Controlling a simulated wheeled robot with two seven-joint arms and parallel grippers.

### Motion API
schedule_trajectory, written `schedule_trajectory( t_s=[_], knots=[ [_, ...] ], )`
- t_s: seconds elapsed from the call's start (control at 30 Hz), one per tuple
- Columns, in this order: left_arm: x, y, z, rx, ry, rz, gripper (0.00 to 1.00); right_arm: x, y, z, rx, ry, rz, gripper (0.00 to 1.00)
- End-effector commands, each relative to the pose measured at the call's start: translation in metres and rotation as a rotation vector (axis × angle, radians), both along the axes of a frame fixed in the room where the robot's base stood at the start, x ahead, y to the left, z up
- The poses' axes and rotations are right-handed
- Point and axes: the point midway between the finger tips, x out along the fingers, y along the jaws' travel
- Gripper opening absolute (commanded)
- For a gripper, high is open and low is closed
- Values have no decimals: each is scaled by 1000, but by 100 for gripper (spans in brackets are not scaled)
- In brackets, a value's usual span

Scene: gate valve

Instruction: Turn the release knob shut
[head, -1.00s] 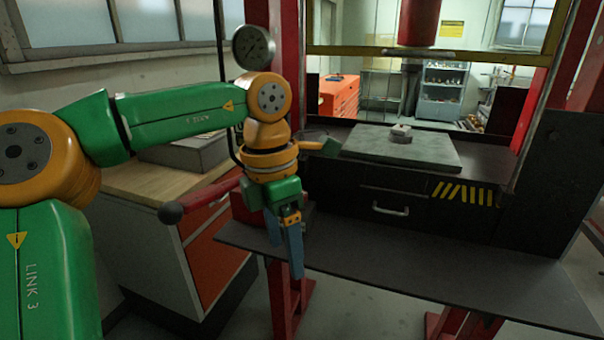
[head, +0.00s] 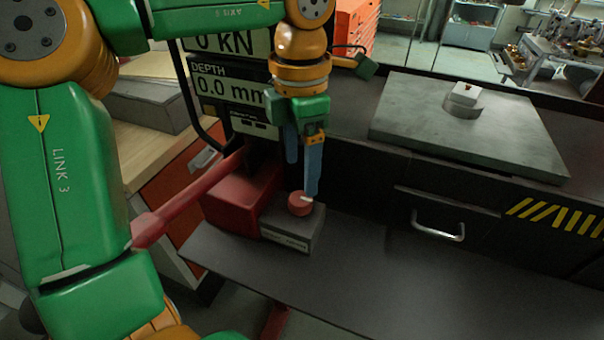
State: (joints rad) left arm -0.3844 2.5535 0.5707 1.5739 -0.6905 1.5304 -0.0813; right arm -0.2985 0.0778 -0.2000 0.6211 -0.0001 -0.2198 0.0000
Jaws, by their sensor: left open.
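The release knob (head: 300,204) is a small round red knob with a pale pointer mark. It sits on top of a grey block (head: 292,233) with a label on its front, beside a red pump body (head: 243,200). My left gripper (head: 302,178) points down with its blue fingers apart. It is empty. The right finger's tip is just above or behind the knob's upper right edge; I cannot tell whether it touches. The other finger is to the upper left of the knob. My right gripper is not in view.
A red pump lever (head: 186,200) sticks out left of the pump body. A readout panel (head: 229,85) shows 0 kN and 0.0 mm. A grey plate (head: 470,125) holds a small pale part (head: 463,99). The dark shelf (head: 400,275) is clear to the right.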

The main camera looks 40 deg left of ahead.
Motion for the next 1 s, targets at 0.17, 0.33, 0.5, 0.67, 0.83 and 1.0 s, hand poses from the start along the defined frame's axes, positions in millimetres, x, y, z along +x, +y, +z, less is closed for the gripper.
schedule_trajectory(
  t_s=[0.17,0.33,0.5,0.67,0.83,1.0],
  knots=[
    [-1,0,-36,-2,7,-2,82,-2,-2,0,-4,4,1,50],
    [-1,0,-59,-2,3,0,82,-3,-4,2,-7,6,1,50],
    [-1,0,-64,-1,1,0,82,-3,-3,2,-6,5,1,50],
    [-1,0,-63,-1,1,0,66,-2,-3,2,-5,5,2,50],
    [-1,0,-63,-1,1,0,20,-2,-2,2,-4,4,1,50],
    [-1,0,-63,-1,1,-1,0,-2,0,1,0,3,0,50]
  ],
)
